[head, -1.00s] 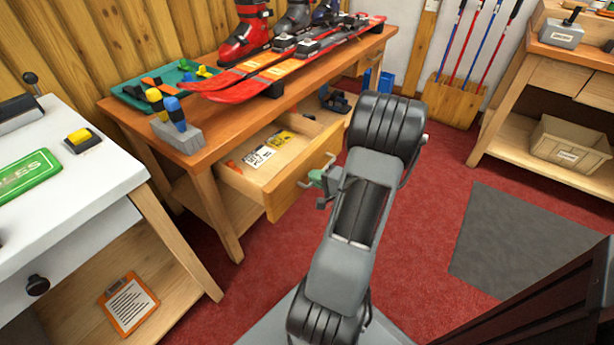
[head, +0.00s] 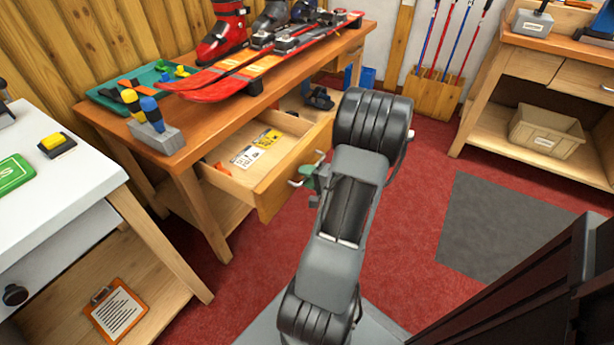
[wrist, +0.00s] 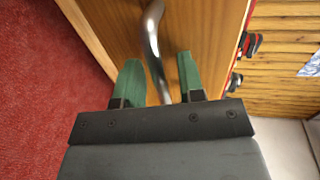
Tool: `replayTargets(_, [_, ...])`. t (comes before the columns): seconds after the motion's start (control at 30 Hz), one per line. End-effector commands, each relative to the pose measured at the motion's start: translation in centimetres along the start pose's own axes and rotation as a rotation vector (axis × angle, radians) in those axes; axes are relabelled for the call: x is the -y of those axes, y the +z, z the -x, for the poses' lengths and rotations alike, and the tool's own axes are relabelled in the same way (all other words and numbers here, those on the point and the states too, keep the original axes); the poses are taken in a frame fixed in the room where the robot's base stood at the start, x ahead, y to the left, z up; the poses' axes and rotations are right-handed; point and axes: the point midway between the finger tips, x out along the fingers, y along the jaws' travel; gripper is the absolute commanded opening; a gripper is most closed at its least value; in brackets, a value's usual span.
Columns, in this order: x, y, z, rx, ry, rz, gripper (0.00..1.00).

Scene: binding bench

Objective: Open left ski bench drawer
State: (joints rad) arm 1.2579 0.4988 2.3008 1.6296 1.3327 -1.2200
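The wooden drawer (head: 262,180) of the ski bench (head: 225,112) stands pulled out. Its inside shows, with yellow and white cards in it. Its metal bar handle (wrist: 153,35) is on the drawer front. In the wrist view, my gripper (wrist: 158,62) has its two green fingers apart, one on each side of the handle, with gaps between bar and fingers. In the head view my gripper (head: 319,175) is at the drawer front, partly hidden by my arm.
Red skis (head: 250,70), boots (head: 222,30) and a green tray (head: 112,97) are on the bench top. A white-topped table (head: 70,195) is at left, with a clipboard (head: 117,311) on its shelf. Red floor (head: 400,215) is clear to the right, with a grey mat (head: 495,225).

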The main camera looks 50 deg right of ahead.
Motion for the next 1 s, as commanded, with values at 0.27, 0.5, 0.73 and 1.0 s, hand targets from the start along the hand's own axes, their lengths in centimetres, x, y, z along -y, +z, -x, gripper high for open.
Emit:
replayTargets(0.27, [0.1,0.0,0.1,0.001,0.000,0.000,0.36])
replayTargets(0.5, [0.2,-0.1,3.5,-0.004,0.000,-0.001,0.36])
replayTargets(0.73, [0.2,-0.1,8.3,-0.005,0.001,-0.001,0.36])
replayTargets(1.0, [0.1,-0.1,12.3,-0.001,-0.001,0.000,0.36])
